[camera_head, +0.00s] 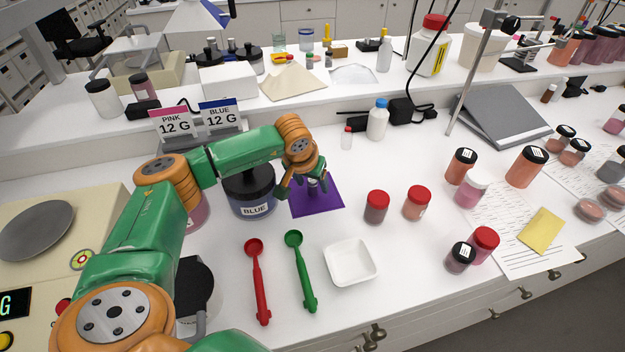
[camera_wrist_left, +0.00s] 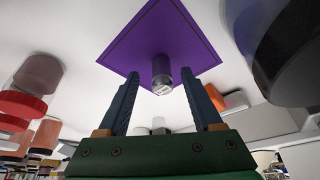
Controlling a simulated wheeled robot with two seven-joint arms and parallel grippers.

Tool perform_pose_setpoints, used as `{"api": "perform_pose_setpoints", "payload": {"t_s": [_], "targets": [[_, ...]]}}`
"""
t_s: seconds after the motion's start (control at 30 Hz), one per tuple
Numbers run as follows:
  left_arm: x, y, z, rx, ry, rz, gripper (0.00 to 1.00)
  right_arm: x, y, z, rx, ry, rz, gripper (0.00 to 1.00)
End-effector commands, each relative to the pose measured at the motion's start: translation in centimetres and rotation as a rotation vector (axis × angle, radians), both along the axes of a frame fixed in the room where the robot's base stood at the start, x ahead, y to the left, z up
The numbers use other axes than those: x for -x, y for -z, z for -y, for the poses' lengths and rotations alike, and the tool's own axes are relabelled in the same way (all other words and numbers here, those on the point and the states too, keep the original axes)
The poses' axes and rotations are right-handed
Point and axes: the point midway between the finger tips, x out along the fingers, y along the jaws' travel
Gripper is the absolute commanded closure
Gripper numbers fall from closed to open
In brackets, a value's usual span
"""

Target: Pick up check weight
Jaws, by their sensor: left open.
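The check weight (camera_wrist_left: 162,82) is a small grey metal cylinder standing on a purple mat (camera_wrist_left: 145,35). In the head view the mat (camera_head: 318,207) lies right of the BLUE jar, and the weight is mostly hidden by my gripper. My left gripper (camera_head: 301,190) is over the mat, pointing down. In the left wrist view its two fingers (camera_wrist_left: 160,79) are open, with the weight in line with the gap between them. I cannot tell how far the fingertips reach around it. My right gripper is not in view.
The dark BLUE jar (camera_head: 252,196) stands close left of the mat. Two red-lidded jars (camera_head: 376,208) are to its right. A red scoop (camera_head: 259,282), a green scoop (camera_head: 301,272) and a white dish (camera_head: 351,262) lie in front. A balance (camera_head: 100,205) is at left.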

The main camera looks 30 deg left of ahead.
Motion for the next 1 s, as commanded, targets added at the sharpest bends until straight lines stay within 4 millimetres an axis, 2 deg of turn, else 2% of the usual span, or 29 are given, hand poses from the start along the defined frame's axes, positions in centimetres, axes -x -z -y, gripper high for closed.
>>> {"api": "perform_pose_setpoints", "payload": {"t_s": [0.23,0.27,0.5,0.87,1.0], "targets": [[-0.2,0.7,-0.1,-0.001,0.001,0.001,0.33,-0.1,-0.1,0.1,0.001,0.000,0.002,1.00],[-0.2,0.7,-0.1,-0.001,0.001,0.001,0.36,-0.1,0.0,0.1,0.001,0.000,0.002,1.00],[-0.2,0.7,-0.1,-0.001,0.001,0.001,1.00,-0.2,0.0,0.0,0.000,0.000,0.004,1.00],[-0.3,0.6,-0.1,0.000,0.000,0.002,1.00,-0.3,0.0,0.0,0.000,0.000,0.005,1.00],[-0.3,-0.3,-0.1,0.000,0.000,0.006,1.00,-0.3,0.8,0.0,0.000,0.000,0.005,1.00]]}}
